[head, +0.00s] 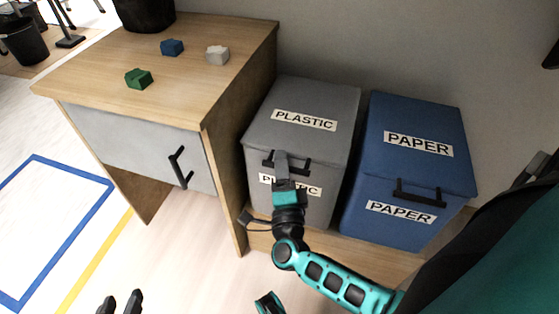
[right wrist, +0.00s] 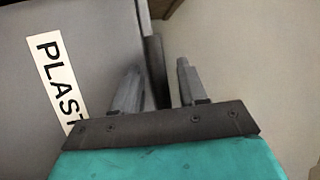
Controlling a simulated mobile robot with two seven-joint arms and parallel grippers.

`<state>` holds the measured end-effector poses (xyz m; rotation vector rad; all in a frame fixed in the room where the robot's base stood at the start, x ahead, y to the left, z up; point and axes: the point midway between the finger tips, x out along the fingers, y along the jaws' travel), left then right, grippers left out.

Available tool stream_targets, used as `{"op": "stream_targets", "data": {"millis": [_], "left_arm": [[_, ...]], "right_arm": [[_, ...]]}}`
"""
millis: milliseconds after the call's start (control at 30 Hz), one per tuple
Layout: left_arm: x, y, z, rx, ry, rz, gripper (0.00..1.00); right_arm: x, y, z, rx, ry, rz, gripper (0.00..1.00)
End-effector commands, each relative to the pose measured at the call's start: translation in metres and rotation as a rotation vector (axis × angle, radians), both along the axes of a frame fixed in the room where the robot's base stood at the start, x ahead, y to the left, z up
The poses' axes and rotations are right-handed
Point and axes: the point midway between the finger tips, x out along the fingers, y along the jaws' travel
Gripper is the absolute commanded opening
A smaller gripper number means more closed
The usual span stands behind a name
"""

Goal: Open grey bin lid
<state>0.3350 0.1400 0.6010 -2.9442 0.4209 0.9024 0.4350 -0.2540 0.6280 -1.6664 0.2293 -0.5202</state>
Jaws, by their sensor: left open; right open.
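The grey bin (head: 325,205) stands on a wooden board, with a "PLASTIC" label on its top and on its front. Its grey lid (head: 335,98) is down. A dark handle (head: 301,166) sits on the lid's front edge. My right gripper (head: 281,160) is open at the left part of this handle. In the right wrist view the fingers (right wrist: 158,82) stand apart, with a dark bar, likely the handle, showing between them; contact cannot be told. My left gripper (head: 121,302) is open at the bottom edge, far from the bin; only its dark fingertips show.
A blue "PAPER" bin (head: 380,215) stands close to the right of the grey bin. A wooden desk (head: 110,60) with a grey drawer stands to the left, bearing green (head: 138,78), blue (head: 172,47) and grey (head: 217,55) blocks. The wall is close behind the bins.

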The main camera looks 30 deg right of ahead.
Motion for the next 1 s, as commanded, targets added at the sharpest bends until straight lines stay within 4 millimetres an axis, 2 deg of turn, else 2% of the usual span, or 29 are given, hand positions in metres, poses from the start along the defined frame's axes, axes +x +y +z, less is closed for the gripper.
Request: {"op": "stream_targets", "data": {"millis": [133, 567, 1000], "left_arm": [[-0.0013, 0.0002, -0.0021, 0.002, 0.005, -0.001, 0.43], [-0.0013, -0.0014, -0.0004, -0.001, 0.003, -0.004, 0.43], [-0.0006, -0.0021, 0.0029, -0.003, -0.003, -0.005, 0.43]], "right_arm": [[-0.0001, 0.0000, -0.0002, 0.000, 0.000, 0.000, 0.41], [0.0002, 0.0001, -0.0001, 0.000, 0.000, 0.000, 0.00], [0.0004, 0.0001, 0.0009, 0.000, -0.001, 0.000, 0.00]]}}
